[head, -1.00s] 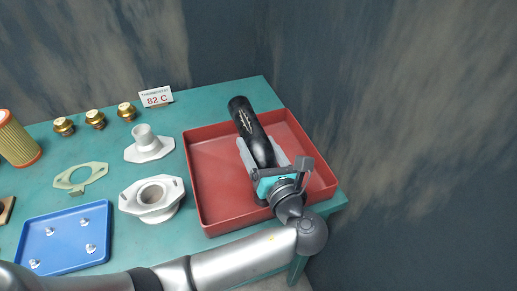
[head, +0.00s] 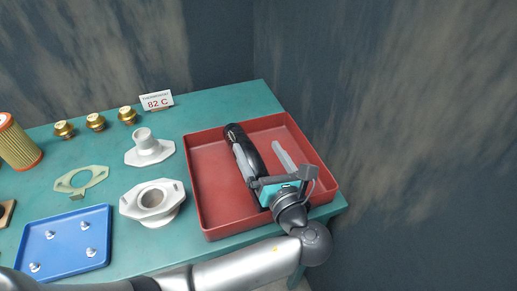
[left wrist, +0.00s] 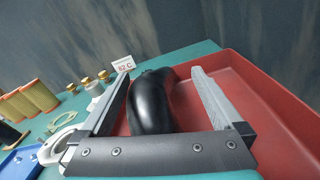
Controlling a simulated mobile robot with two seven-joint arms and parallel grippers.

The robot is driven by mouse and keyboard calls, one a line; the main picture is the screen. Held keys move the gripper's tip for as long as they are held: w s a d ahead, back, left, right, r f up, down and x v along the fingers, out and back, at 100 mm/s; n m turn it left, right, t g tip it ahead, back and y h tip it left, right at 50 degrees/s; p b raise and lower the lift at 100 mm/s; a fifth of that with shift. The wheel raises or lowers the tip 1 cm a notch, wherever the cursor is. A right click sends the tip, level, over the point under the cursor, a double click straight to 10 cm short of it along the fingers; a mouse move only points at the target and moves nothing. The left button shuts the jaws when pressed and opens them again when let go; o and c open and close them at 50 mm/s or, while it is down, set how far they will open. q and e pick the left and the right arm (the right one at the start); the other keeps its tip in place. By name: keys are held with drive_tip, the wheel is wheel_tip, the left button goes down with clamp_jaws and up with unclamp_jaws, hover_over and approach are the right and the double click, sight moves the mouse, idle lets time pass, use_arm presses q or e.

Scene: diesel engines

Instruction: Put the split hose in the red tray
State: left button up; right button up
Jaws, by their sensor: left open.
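The split hose (head: 250,152) is a black curved tube with a pale torn split near its far end. It lies in the red tray (head: 212,196), along the tray's left-middle part. In the left wrist view the hose (left wrist: 150,103) shows between the fingers, closer to the left one, with a gap to the right one. My left gripper (head: 262,148) is open above the tray, its fingers spread to either side of the hose. The hose's near end is hidden behind the gripper. My right gripper is not in view.
Left of the tray stand two pale housings (head: 149,148), a gasket (head: 80,181), a blue tray (head: 66,243) with bolts, brass thermostats (head: 95,121), an orange filter (head: 17,143) and an "82 C" sign (head: 157,101). The tray's right side is free.

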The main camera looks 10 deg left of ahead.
use_arm(q)
drive_tip(key=p+v, duration=0.1)
drive_tip(key=v, duration=1)
drive_tip(key=shift+f, duration=0.25)
drive_tip(key=shift+w+p, duration=0.1)
drive_tip(key=shift+p, duration=0.2)
